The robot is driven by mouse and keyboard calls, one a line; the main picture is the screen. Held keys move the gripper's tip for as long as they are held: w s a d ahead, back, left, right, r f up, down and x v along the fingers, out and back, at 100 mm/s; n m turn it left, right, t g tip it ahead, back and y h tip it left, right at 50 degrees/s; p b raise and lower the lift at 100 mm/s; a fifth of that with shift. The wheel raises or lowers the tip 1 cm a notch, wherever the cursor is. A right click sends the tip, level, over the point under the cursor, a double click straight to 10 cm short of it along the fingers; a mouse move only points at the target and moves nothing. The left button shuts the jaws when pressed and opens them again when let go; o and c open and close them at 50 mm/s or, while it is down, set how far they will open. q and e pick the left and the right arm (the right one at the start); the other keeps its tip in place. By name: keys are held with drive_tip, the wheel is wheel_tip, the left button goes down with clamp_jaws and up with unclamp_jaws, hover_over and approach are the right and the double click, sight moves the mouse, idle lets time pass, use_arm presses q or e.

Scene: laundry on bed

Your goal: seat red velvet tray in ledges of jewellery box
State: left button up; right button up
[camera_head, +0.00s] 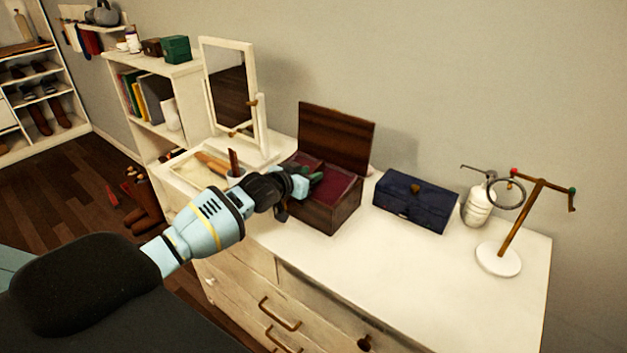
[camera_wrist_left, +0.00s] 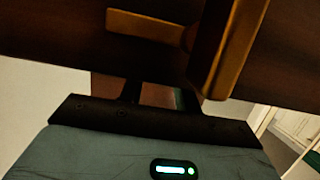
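The jewellery box (camera_head: 331,217) is dark wood and stands on the white dresser with its lid (camera_head: 336,137) raised at the back. Red velvet (camera_head: 341,187) shows inside its opening. I cannot tell the tray apart from the lining or see how it sits on the ledges. My left gripper (camera_head: 309,180) is over the box's left front part and hides some of the opening. Its fingers are too small and dark to show whether they hold anything. The left wrist view shows mostly dark wood and lighter brown bars, close up. My right gripper is out of view.
A dark blue case (camera_head: 415,201) stands just right of the box. Beyond it are a white bottle (camera_head: 477,208) and a stand with a wooden post (camera_head: 519,219). A framed mirror (camera_head: 229,89) stands behind left. The dresser's front right top (camera_head: 400,270) is clear.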

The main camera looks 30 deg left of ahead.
use_arm(q)
drive_tip(key=shift+x, duration=0.9)
drive_tip(key=shift+c, duration=0.3)
clamp_jaws()
